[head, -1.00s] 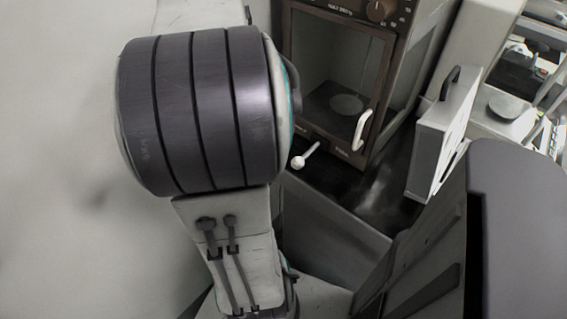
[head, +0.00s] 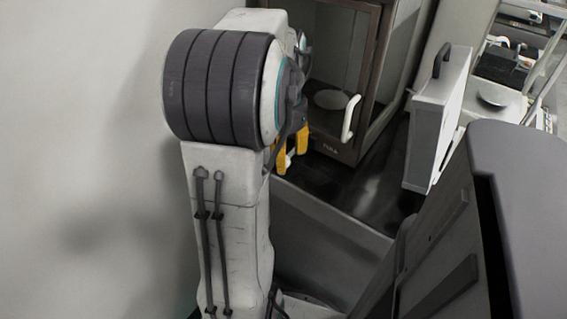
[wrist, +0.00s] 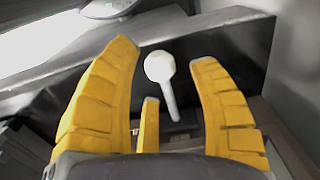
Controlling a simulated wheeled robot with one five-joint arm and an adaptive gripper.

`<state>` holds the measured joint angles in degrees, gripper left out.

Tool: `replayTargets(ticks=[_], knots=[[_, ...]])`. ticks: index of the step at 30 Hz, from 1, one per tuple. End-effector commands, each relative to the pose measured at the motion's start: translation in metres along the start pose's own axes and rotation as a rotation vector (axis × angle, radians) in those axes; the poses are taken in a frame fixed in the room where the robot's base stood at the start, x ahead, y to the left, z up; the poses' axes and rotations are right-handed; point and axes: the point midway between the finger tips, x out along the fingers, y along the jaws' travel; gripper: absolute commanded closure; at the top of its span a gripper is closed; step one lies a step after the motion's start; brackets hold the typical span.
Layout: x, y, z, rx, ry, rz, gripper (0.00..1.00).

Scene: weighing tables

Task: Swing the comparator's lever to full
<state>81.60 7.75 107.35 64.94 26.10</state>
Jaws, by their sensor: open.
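The comparator (head: 372,75) is a dark brown cabinet with a glass door, behind my arm in the head view. Its lever is a white rod with a round knob; in the wrist view the lever (wrist: 162,75) stands between my yellow fingers. My gripper (wrist: 167,55) is open around the knob, with gaps showing on both sides. In the head view, my gripper (head: 291,150) is at the cabinet's lower left front, partly hidden by my arm. A small white part of the lever (head: 283,161) shows there. A FULL label is right of it.
A white case (head: 436,125) with a dark grip stands to the right. A pale wall (head: 80,130) is close on the left.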

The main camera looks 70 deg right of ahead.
Motion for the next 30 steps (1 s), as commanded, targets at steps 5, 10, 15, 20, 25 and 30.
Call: replayTargets(ticks=[5,10,15,20,25,30], knots=[[0.018,0.000,0.000,-0.001,-0.001,0.000,0.45],[0.025,0.000,0.000,-0.001,0.000,0.000,0.45],[0.025,0.000,0.000,-0.001,0.001,0.000,0.45],[0.025,0.000,0.000,-0.001,0.001,0.000,0.43],[0.025,0.000,0.000,-0.001,0.001,0.000,0.58],[0.025,0.000,0.000,-0.001,0.001,0.000,0.74]])
